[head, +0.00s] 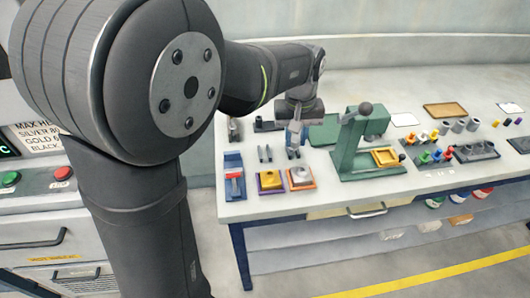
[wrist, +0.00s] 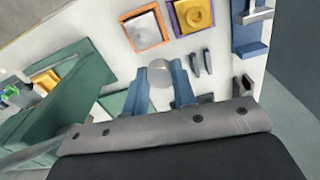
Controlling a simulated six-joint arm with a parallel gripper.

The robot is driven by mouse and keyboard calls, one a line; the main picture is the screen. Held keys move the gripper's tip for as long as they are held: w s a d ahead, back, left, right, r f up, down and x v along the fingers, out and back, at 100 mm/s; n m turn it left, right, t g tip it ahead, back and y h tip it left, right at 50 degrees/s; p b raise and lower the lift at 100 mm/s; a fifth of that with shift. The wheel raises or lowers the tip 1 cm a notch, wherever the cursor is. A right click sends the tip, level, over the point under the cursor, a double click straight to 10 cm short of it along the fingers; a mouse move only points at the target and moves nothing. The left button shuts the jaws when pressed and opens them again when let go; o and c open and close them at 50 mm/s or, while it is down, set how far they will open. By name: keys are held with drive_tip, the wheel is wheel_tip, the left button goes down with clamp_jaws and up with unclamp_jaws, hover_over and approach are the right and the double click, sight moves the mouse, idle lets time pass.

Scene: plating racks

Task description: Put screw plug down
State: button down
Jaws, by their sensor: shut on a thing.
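My gripper (head: 294,150) hangs over the white bench, left of the green press. In the wrist view its two blue-grey fingers (wrist: 162,76) are shut on a short pale grey round piece, which I take for the screw plug (wrist: 160,71). In the head view I cannot make out the plug at the fingers.
A purple plate with a yellow part (wrist: 194,13), dark upright pieces (wrist: 202,62) and a blue stand (wrist: 249,42) lie to one side. The green press (head: 350,150) stands close on the right. Racks of coloured parts (head: 440,155) are farther right.

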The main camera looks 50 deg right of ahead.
drive_tip(key=w+f, duration=0.2)
drive_tip(key=w, duration=0.1)
drive_tip(key=w+d+f, duration=0.1)
drive_tip(key=w+f, duration=0.1)
drive_tip(key=w, duration=0.2)
drive_tip(key=w+f, duration=0.2)
drive_tip(key=w, duration=0.2)
drive_tip(key=shift+d+f, duration=0.3)
drive_tip(key=shift+d, duration=0.1)
drive_tip(key=shift+w+f, duration=0.1)
drive_tip(key=shift+f, duration=1.9)
drive_tip(key=shift+f, duration=0.1)
drive_tip(key=shift+f, duration=0.15)
drive_tip(key=c, duration=1.2)
unclamp_jaws()
wheel_tip(320, 180, up, 12)
drive_tip(key=shift+r, duration=0.25)
